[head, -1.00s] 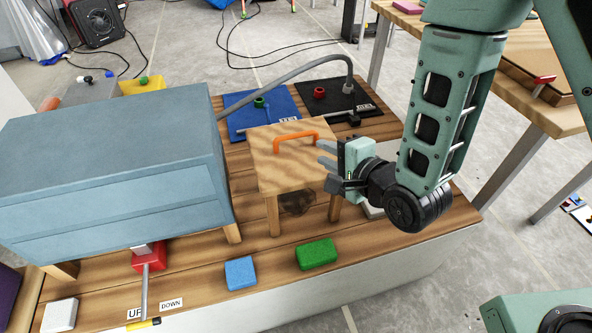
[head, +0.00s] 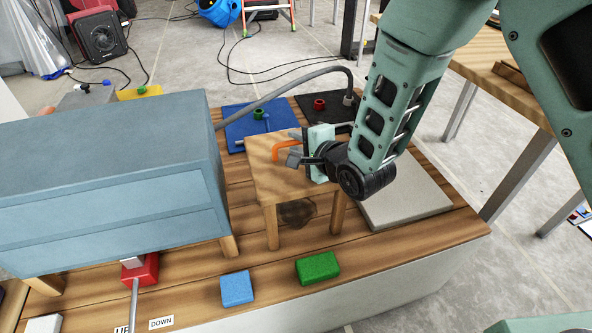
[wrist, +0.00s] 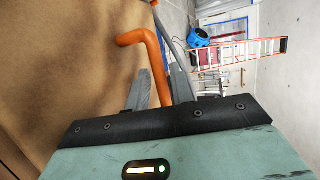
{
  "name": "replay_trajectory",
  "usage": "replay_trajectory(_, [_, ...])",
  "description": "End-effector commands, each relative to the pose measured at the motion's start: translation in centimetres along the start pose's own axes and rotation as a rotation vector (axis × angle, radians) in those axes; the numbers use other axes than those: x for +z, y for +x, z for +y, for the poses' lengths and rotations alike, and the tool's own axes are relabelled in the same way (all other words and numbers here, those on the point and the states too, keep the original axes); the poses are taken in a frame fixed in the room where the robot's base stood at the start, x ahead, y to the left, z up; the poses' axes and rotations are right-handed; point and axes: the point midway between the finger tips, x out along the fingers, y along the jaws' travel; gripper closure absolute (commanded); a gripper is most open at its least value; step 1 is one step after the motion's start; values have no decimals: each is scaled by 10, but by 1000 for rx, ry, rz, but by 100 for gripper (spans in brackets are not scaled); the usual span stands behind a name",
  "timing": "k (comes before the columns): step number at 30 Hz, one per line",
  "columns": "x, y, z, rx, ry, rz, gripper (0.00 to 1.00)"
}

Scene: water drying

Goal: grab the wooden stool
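The wooden stool (head: 262,180) stands upright on the wooden bench top. An orange handle (head: 281,146) is fixed on its seat. My gripper (head: 295,149) is low over the seat's right side, with its fingers spread at the handle. In the wrist view the orange handle (wrist: 139,38) runs down between the two grey fingers (wrist: 160,75). The fingers look apart, and I cannot tell whether they touch the handle. The handle's right part is hidden by my gripper in the head view.
A blue-grey cabinet (head: 110,180) stands close left of the stool. Blue (head: 236,288) and green (head: 317,268) sponges lie in front. A grey slab (head: 405,200) lies to the right. A grey hose (head: 290,80) arches behind, over blue (head: 255,122) and black mats.

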Motion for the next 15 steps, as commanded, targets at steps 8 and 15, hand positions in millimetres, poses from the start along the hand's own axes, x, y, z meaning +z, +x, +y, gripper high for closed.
replay_trajectory(8, [0,10,0,1,0,0,77])
replay_trajectory(15, [0,10,0,1,0,1,100])
